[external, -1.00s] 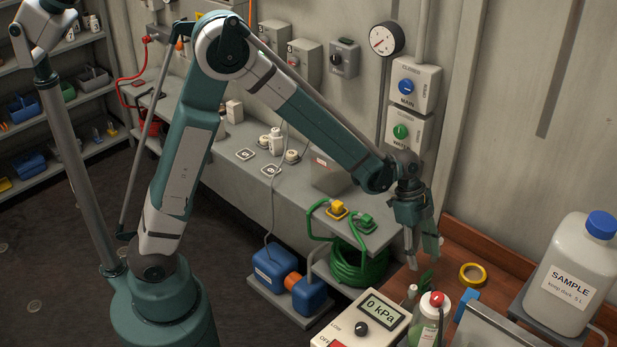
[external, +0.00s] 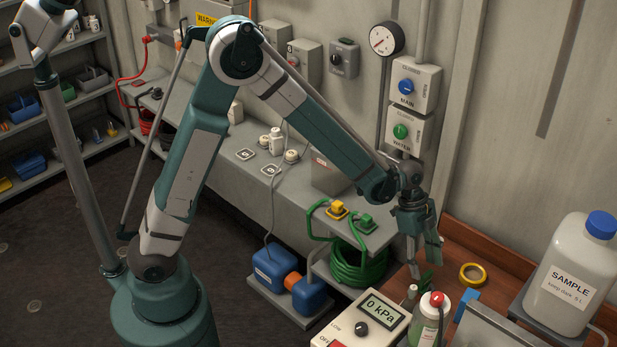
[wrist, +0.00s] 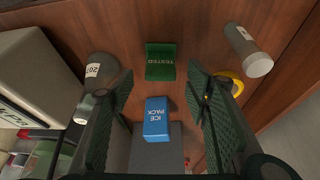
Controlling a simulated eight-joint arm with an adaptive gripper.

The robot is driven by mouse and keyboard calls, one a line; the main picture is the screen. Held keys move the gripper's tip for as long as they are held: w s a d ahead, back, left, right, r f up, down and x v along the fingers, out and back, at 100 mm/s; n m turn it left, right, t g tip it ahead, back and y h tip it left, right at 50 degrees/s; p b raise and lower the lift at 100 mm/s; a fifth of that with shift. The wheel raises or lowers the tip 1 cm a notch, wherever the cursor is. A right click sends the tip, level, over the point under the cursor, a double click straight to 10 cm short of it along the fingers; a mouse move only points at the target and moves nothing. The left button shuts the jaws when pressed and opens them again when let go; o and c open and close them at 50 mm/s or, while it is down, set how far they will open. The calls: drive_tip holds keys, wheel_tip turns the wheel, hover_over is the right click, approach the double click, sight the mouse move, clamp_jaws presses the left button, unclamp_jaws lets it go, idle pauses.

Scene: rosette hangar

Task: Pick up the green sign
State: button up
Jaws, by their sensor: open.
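The green sign (wrist: 160,63), marked TESTED, stands on the brown wooden bench in the wrist view, ahead of and between my fingers. A small green part of it (external: 427,279) shows in the external view, just below my gripper. My gripper (external: 424,262) points downward above the bench. In the wrist view its two ridged fingers (wrist: 159,82) are wide apart with nothing between the pads. The sign looks apart from both fingers.
A blue ice pack (wrist: 156,119) lies near the sign. A pale cylinder (wrist: 249,50) and yellow tape roll (external: 472,275) are to the right. A grey bottle (wrist: 93,72) stands left. The kPa meter box (external: 362,322) and red-topped bottle (external: 428,322) crowd the bench's near side.

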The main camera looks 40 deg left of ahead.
sight(427, 277)
idle(0.3)
drive_tip(key=shift+x, duration=2.6)
drive_tip(key=c, duration=1)
